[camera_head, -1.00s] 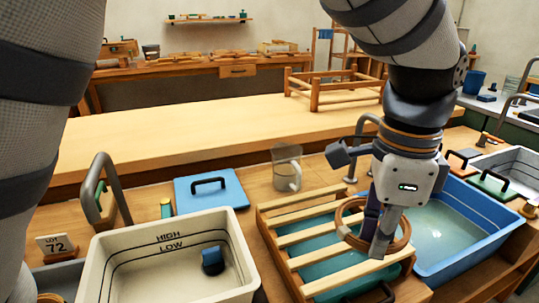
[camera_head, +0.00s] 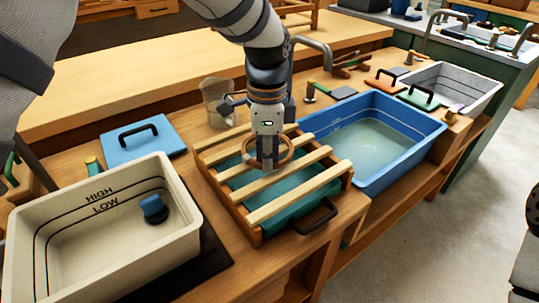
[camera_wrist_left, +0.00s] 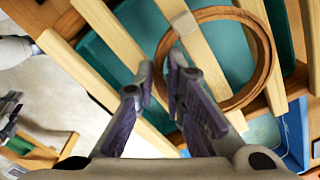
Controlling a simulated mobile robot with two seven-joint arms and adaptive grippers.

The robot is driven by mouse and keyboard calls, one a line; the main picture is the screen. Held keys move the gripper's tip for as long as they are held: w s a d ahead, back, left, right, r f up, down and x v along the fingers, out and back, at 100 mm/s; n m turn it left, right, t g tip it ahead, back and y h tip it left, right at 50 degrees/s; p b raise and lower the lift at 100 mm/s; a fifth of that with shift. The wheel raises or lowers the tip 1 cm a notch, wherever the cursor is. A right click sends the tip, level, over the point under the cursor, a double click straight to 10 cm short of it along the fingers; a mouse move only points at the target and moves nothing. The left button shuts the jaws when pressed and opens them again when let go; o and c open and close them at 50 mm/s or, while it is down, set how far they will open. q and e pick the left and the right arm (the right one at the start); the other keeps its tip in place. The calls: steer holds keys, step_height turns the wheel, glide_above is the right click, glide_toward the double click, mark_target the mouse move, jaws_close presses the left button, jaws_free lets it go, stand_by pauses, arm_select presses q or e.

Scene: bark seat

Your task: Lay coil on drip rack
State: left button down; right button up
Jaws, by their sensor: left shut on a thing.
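The coil (camera_head: 288,160) is a brown ring of several turns, lying flat over the slats of the wooden drip rack (camera_head: 302,182). I cannot tell whether it rests on the slats or hangs just above. My left gripper (camera_head: 267,165) points down over the rack, shut on the near side of the coil. In the left wrist view the ring (camera_wrist_left: 262,50) spans pale slats (camera_wrist_left: 200,50), and the left gripper's fingers (camera_wrist_left: 160,80) meet its edge. My right gripper is not clearly seen; a grey and purple part at the left edge of the wrist view may belong to it.
A teal tray (camera_head: 300,205) sits under the rack. A blue tub of water (camera_head: 425,140) stands to its right, a cream basin (camera_head: 80,235) to its left. A clear jug (camera_head: 215,100) stands behind, near a blue lid (camera_head: 118,150).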

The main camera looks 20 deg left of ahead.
arm_select(q)
steer(key=shift+f, duration=0.15)
steer(key=shift+f, duration=0.1)
steer(key=c, duration=1.7)
jaws_free()
steer(key=shift+o, duration=0.2)
step_height(320, 180, up, 12)
